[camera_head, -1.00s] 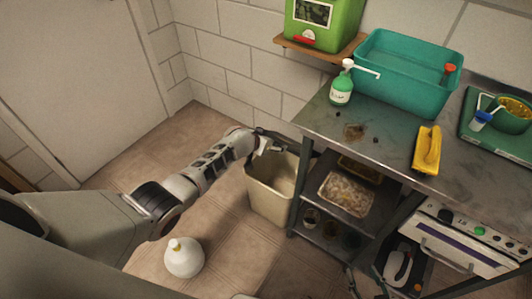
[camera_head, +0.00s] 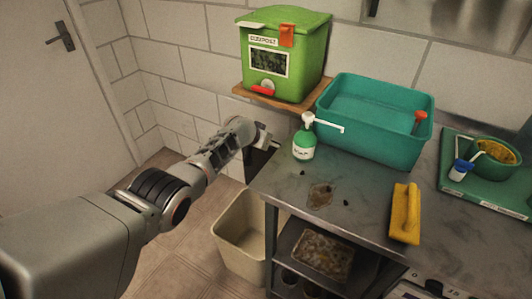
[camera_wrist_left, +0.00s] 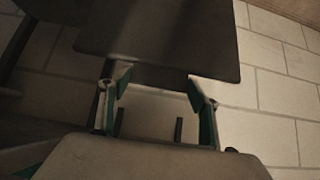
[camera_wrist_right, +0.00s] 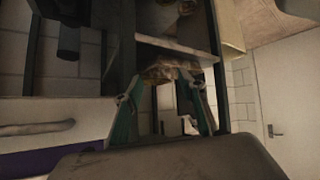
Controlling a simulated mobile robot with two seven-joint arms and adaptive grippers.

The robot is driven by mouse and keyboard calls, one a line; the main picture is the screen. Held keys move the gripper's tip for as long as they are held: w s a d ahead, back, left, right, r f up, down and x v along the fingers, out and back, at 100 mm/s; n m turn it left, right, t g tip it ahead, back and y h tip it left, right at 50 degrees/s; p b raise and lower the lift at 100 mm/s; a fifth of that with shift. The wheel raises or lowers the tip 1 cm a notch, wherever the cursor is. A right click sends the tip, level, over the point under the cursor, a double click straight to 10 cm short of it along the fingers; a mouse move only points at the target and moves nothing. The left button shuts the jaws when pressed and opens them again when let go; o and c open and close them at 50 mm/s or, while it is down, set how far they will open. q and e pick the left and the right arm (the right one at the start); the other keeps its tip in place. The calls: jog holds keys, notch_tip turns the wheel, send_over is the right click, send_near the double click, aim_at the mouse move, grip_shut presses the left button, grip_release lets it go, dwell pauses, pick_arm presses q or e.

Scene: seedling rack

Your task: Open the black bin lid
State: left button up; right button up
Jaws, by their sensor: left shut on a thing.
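The beige bin (camera_head: 232,250) stands on the floor left of the metal bench, its mouth uncovered toward me. The black lid (camera_head: 262,162) shows as a dark, steeply tilted panel above the bin's back, partly hidden by my gripper and the bench. My left gripper (camera_head: 264,138) is at the lid's upper edge. In the left wrist view the lid (camera_wrist_left: 160,45) is a broad dark panel at the fingertips of my left gripper (camera_wrist_left: 158,80), which is shut on it. My right gripper (camera_wrist_right: 158,88) is open and empty, facing the bench's lower shelves; it is outside the head view.
A green compost box (camera_head: 282,60) sits on a wall shelf above the lid. The floor left of the bin is clear.

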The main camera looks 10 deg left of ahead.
pick_arm(q)
jog(key=shift+o, duration=0.2)
jog(key=shift+w+d+b, duration=0.25)
jog(key=shift+w+b, duration=0.05)
jog(key=shift+w, duration=0.25)
jog(key=shift+w+d+r, duration=0.1)
jog(key=shift+w, duration=0.2)
jog(key=shift+w+d+r+b, duration=0.15)
jog(key=shift+w+r+b, duration=0.2)
jog(key=shift+w+r, duration=0.15)
pick_arm(e)
jog(key=w, duration=0.1)
jog(key=w+d, duration=0.1)
jog(key=shift+w+r+t, duration=0.3)
jog(key=shift+w, duration=0.05)
pick_arm(q)
jog(key=o, duration=1.6)
jog(key=shift+s+f, duration=0.2)
jog(key=shift+f, duration=0.15)
pick_arm(e)
jog(key=shift+s+a+f, duration=0.15)
jog(key=shift+s+f, duration=0.1)
jog(key=shift+s, duration=0.2)
pick_arm(q)
jog(key=shift+s+r, duration=0.1)
jog(key=shift+s, duration=0.05)
